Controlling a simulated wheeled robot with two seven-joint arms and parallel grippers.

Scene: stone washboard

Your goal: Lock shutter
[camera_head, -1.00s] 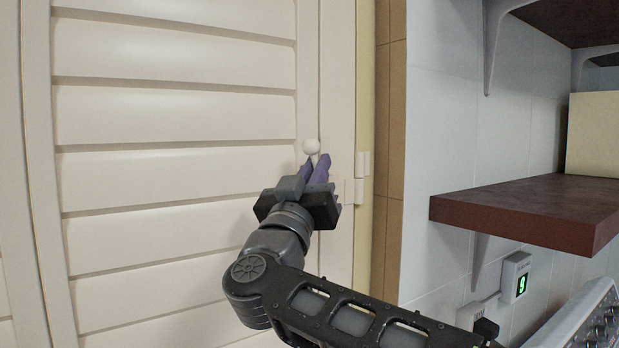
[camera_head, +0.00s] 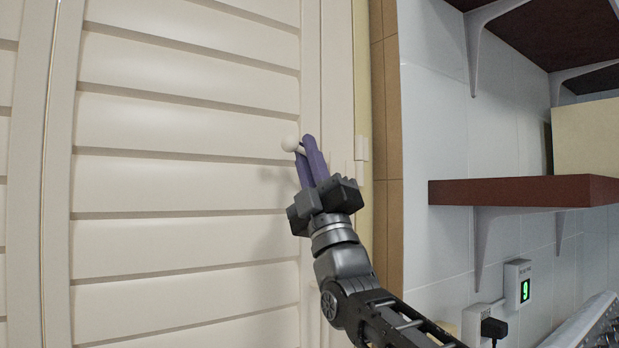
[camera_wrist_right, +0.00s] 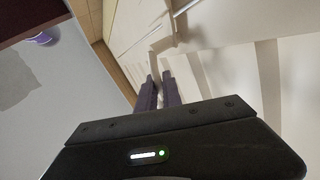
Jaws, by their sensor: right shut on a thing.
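The cream louvred shutter (camera_head: 190,122) fills the left half of the head view. In the right wrist view the gripper (camera_wrist_right: 159,84) points at the pale shutter (camera_wrist_right: 225,60), and the hold on the knob cannot be made out there. The stem's base is partly hidden by the fingers. My left gripper is not in view.
A tan frame strip (camera_head: 387,120) and a white tiled wall (camera_head: 430,120) are right of the shutter. A dark red shelf (camera_head: 520,192) with a beige box (camera_head: 588,137) juts out at right. A socket with a green display (camera_head: 517,284) is below it.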

